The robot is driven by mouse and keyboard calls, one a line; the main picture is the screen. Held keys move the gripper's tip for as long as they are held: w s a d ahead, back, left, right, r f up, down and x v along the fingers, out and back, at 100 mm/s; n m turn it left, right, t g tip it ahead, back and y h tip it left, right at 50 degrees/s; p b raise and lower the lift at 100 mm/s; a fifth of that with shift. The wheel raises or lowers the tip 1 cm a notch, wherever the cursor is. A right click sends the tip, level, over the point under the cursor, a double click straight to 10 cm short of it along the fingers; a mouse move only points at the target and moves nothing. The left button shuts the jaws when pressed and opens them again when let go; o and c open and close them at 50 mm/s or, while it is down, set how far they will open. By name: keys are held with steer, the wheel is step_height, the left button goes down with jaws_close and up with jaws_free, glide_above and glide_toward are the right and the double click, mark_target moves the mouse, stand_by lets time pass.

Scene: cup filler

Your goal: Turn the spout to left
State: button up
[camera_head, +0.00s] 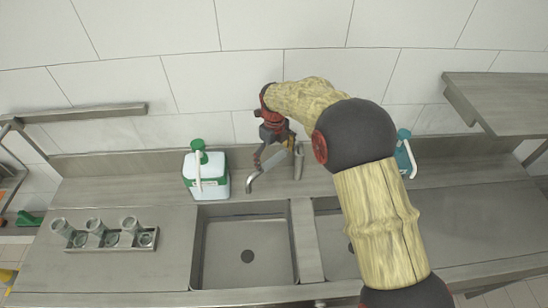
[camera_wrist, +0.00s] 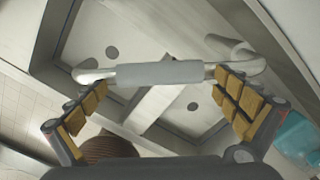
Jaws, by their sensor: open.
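The metal spout (camera_head: 251,184) runs from its post (camera_head: 298,162) at the back of the sink toward the front left, its bent tip over the back edge of the left basin. In the wrist view its grey sleeve (camera_wrist: 158,73) lies crosswise between the fingertips, the tube's bent end at left. My gripper (camera_head: 274,152) is open just above the spout, partly hiding it in the head view. In the wrist view the gripper (camera_wrist: 162,84) has its fingers spread, one on each side of the sleeve. I cannot tell whether either finger touches it.
The left basin (camera_head: 248,256) and right basin (camera_head: 334,246) lie below. A white and green jug (camera_head: 206,176) stands left of the spout. A teal bottle (camera_head: 405,155) is partly behind my arm. Several glasses stand in a metal rack (camera_head: 110,239) at left. A shelf (camera_head: 505,95) juts out at right.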

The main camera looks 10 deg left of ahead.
step_height(320, 180, up, 12)
stand_by(0.7)
steer(key=shift+f, duration=0.1)
stand_by(0.3)
